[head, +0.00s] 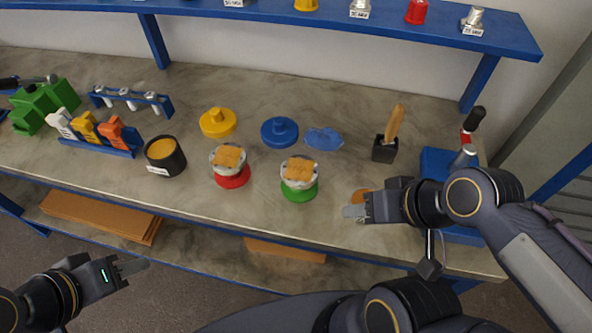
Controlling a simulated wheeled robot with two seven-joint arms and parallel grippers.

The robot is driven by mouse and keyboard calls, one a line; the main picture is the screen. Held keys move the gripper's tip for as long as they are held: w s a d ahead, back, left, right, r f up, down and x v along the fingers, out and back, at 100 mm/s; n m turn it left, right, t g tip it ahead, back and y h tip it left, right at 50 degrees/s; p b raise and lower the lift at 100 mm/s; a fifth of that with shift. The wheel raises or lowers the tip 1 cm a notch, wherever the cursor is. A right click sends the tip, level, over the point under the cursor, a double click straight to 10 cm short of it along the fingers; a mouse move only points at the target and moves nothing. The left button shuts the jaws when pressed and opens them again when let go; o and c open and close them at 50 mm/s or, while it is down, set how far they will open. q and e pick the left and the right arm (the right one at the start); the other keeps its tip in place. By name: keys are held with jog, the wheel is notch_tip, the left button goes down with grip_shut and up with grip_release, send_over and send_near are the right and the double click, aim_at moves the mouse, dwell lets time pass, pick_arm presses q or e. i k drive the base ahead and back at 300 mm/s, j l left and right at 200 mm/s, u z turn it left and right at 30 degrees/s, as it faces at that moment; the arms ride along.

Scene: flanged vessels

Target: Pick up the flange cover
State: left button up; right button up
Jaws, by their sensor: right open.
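Two round covers with raised knobs lie on the bench: a yellow cover (217,123) and a blue cover (280,132). I cannot tell which one is the flange cover. In front of them stand two flanged vessels with tan tops, one on a red base (232,178) and one on a green base (299,190). My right gripper (356,211) is open and low over the bench, right of the green-based vessel. A small orange round piece (361,194) shows partly behind it. My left gripper (137,267) is in front of the bench, away from the covers; its opening is unclear.
A blue cloth-like piece (324,139) lies right of the blue cover. A dark block with a wooden-handled brush (385,150) stands further right. A black cup (165,157), a clamp rack (107,142) and a green vise (45,103) are at left. A blue shelf (335,15) overhangs the back.

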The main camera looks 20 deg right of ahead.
aim_at(217, 122)
jog(key=j+z, duration=0.15)
jog(key=z, duration=0.3)
jog(key=j+z, duration=0.2)
jog(key=z, duration=0.3)
jog(key=j+z, duration=0.15)
jog(key=z, duration=0.3)
jog(key=j+z, duration=0.15)
jog(key=j, duration=0.25)
jog(key=k+j+z, duration=0.2)
jog(key=j, duration=0.15)
jog(key=j+z, duration=0.15)
jog(key=j, duration=0.25)
jog(key=k+j+z, duration=0.2)
jog(key=k+j, duration=0.1)
jog(key=j, duration=0.2)
jog(key=k+j, duration=0.15)
jog(key=j, duration=0.2)
